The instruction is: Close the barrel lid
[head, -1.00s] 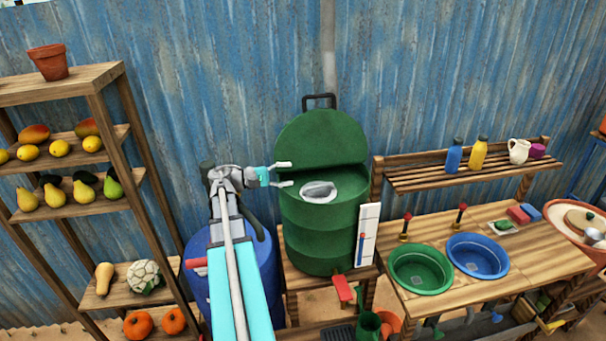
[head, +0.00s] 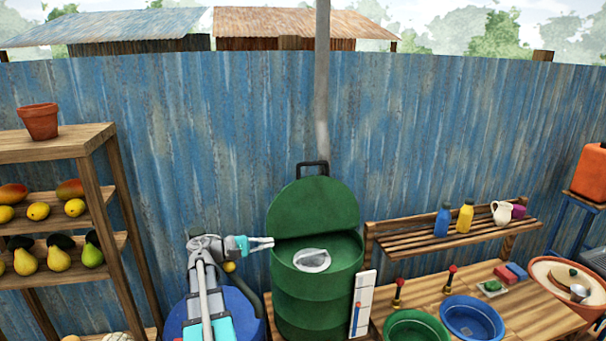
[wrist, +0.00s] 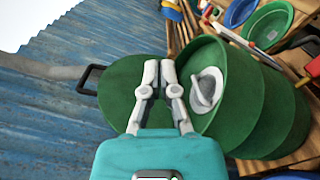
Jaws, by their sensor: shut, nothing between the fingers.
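The green barrel (head: 316,294) stands upright on a wooden stand. Its round green lid (head: 312,208) is open, standing nearly upright at the barrel's back edge, with a black handle (head: 312,168) at its top. A grey-white round piece (head: 311,260) shows in the barrel's top opening. My gripper (head: 272,243) is shut and empty, at the left of the barrel near the hinge side of the lid. In the wrist view the lid (wrist: 120,92) lies left of my fingers (wrist: 160,72) and the barrel (wrist: 238,95) right of them. I cannot tell whether the fingertips touch the lid.
A fruit shelf (head: 60,147) stands at the left and a blue barrel (head: 245,309) below my arm. To the right are a bottle rack (head: 440,247) and a bench with a green basin (head: 416,330) and a blue basin (head: 472,318). A corrugated wall (head: 450,130) is behind.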

